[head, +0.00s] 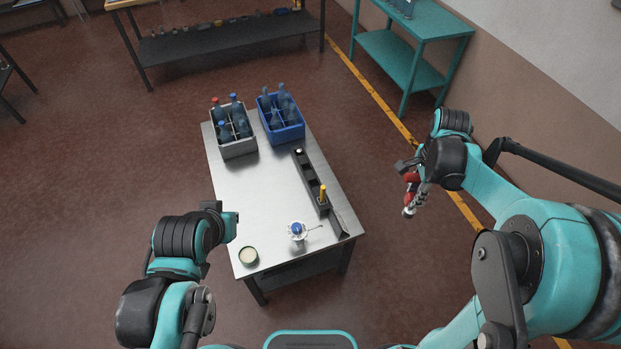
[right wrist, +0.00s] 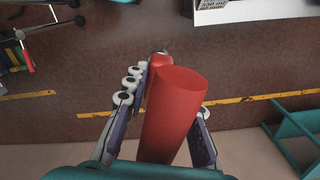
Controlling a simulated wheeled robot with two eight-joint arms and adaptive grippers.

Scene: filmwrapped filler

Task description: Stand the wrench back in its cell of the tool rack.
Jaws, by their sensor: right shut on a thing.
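The tool rack (head: 306,178) is a long dark block with a row of cells on the steel table. A yellow-handled tool (head: 323,193) stands in its near end. My right gripper (head: 413,190) is to the right of the table, beyond its edge, shut on the wrench (head: 409,179), a red-handled tool with a greyish lower end. In the right wrist view the wrench's thick red handle (right wrist: 175,110) lies between the fingers and hides part of them. My left gripper (head: 226,222) is near the table's left edge; its fingers are not clear.
On the steel table (head: 250,200) stand a grey bottle crate (head: 238,149) and a blue bottle crate (head: 287,134) at the back. A metal cup (head: 297,237) with something blue and a round tin (head: 248,256) are in front. A teal shelf (head: 400,62) stands beyond, at right.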

